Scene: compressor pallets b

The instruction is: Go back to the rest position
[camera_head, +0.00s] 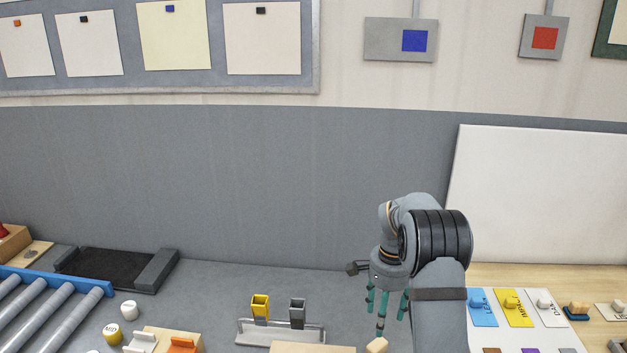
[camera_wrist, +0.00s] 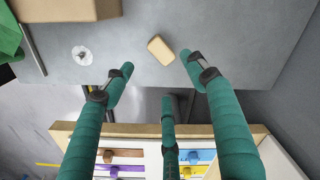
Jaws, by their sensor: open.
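My gripper (camera_head: 385,310) hangs from my arm in the right half of the head view, with its teal fingers pointing down over the grey table. It is open. The wrist view shows its three teal fingers spread apart (camera_wrist: 160,78) with nothing held between them. A small tan block (camera_head: 377,345) lies on the table just below the fingers. In the wrist view the block (camera_wrist: 161,50) shows between the two upper fingertips, and I cannot tell the exact height gap.
A stand with yellow and grey holders (camera_head: 281,332) is left of my gripper. A wooden board with coloured cards (camera_head: 512,308) lies to the right, and a white panel (camera_head: 540,190) leans behind it. A roller conveyor (camera_head: 50,310) and dark tray (camera_head: 118,268) are left. The grey table (camera_head: 215,285) has clear room behind the stand.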

